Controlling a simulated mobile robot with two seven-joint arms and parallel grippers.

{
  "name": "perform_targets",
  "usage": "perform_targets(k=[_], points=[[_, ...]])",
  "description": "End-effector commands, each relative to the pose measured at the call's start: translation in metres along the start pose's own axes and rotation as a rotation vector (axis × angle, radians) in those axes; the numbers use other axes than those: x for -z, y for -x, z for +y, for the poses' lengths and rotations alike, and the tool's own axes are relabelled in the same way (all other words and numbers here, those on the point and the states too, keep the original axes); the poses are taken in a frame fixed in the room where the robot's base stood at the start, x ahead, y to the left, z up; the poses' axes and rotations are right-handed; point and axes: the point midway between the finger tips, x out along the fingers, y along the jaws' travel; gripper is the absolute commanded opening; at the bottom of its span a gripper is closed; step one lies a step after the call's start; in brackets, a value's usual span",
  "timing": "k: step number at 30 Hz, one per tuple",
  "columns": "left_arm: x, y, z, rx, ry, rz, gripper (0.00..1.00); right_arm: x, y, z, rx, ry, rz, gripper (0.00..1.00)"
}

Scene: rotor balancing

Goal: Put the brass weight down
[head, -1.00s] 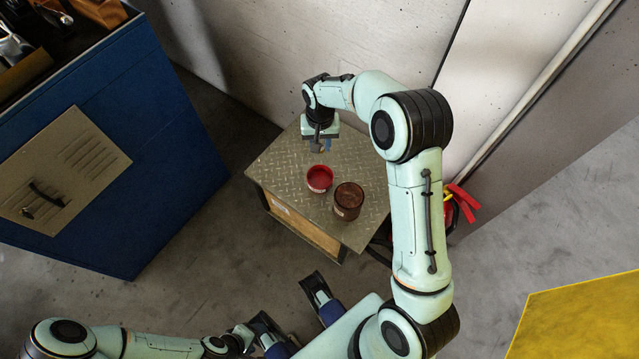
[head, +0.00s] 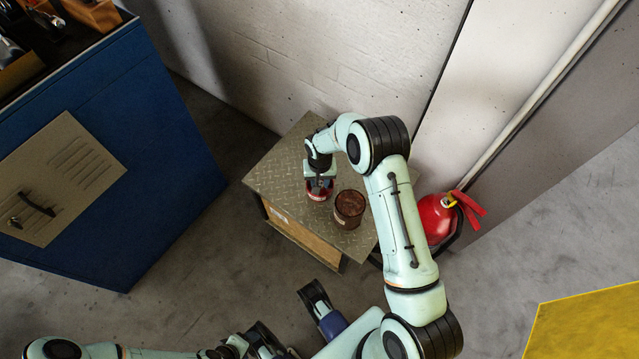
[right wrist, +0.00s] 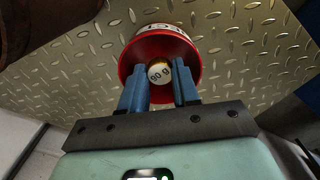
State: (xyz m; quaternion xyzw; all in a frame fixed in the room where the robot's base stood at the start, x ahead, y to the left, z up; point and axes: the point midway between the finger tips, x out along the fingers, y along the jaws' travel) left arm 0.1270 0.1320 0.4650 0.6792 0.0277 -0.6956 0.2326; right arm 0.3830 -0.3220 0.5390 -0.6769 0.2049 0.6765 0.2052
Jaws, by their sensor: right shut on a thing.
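My right gripper (head: 319,186) is shut on the brass weight and points down at the red tub (head: 318,195) on the plate-topped stand. In the right wrist view, the brass weight (right wrist: 160,72) shows a pale round top marked in grams between the blue fingertips of the gripper (right wrist: 160,80). The weight is within the outline of the red tub (right wrist: 130,58); I cannot tell whether it touches the bottom. In the head view the gripper hides the weight. My left arm lies at the lower left, and its fingers cannot be made out.
A rusty brown can (head: 349,209) stands close to the right of the red tub on the stand (head: 280,175). A red fire extinguisher (head: 436,218) is right of the stand. A blue cabinet (head: 150,170) stands left. The stand's left part is clear.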

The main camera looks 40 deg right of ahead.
Motion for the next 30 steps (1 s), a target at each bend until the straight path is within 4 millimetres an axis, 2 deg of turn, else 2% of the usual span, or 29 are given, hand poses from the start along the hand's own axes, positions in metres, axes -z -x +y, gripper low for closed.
perform_targets(k=[1,3,16,17,18,26,30], points=[[0.0033,-0.0029,-0.0011,0.001,0.001,0.008,0.60,-0.0008,-0.0102,0.0000,-0.001,0.000,-0.003,0.01],[0.0055,-0.0037,-0.0015,0.001,0.002,0.015,0.60,-0.0003,-0.0152,-0.0004,0.001,0.000,0.000,0.01],[0.0094,-0.0064,-0.0025,0.001,0.003,0.025,0.60,-0.0001,-0.0184,-0.0002,0.000,0.001,0.000,0.01],[0.0097,-0.0061,-0.0025,0.001,0.003,0.026,0.60,-0.0002,-0.0182,-0.0002,0.000,0.001,0.000,0.37],[0.0095,-0.0058,-0.0024,0.001,0.003,0.026,0.60,-0.0002,-0.0178,-0.0001,0.000,0.001,0.000,0.41],[0.0089,-0.0053,-0.0022,0.001,0.002,0.024,0.60,-0.0002,-0.0173,-0.0001,0.000,0.001,0.000,0.41],[0.0029,-0.0011,-0.0006,0.000,0.001,0.009,0.60,0.0004,-0.0091,-0.0004,0.001,0.001,0.002,0.41]])
